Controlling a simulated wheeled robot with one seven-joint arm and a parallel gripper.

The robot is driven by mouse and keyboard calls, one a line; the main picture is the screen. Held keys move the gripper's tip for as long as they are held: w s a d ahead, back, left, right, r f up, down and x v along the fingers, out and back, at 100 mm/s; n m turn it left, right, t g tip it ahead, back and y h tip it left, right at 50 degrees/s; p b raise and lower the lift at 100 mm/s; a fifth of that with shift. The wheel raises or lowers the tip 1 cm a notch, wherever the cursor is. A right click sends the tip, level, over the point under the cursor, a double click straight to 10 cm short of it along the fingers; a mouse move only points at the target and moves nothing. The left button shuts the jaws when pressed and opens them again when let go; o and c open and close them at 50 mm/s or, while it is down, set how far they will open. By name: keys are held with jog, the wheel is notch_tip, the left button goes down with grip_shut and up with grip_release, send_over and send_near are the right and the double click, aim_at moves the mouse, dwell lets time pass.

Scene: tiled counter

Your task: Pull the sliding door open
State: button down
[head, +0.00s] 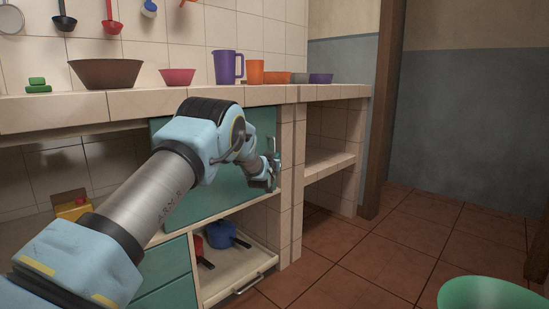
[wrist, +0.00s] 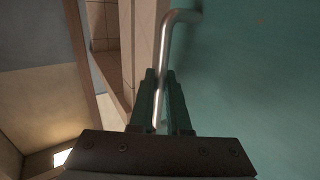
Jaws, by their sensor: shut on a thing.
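The sliding door (head: 223,192) is a teal panel under the tiled counter, partly hidden behind my arm in the head view. It fills the right side of the wrist view (wrist: 255,80). A metal bar handle (wrist: 166,43) stands on the door near its edge. My gripper (wrist: 159,88) is shut on the handle, with one finger on each side of the bar. In the head view my gripper (head: 272,168) is at the door's right end, beside the tiled post. The fingertips are small and partly hidden there.
The counter (head: 200,98) holds several bowls, a purple pitcher (head: 228,67) and an orange cup. Below the door, an open drawer (head: 238,268) holds pots. Open shelves (head: 325,160) lie right of the post. A green basin (head: 490,292) stands on the floor at lower right.

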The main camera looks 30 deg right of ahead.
jog(key=shift+d, duration=0.2)
jog(key=c, duration=1.2)
grip_release()
jog(key=shift+o, duration=0.2)
jog(key=shift+a, duration=0.1)
jog(key=p+v, duration=0.2)
jog(key=v, duration=0.8)
jog(key=shift+s+a, duration=0.2)
jog(key=shift+s, duration=0.05)
jog(key=shift+a, duration=0.1)
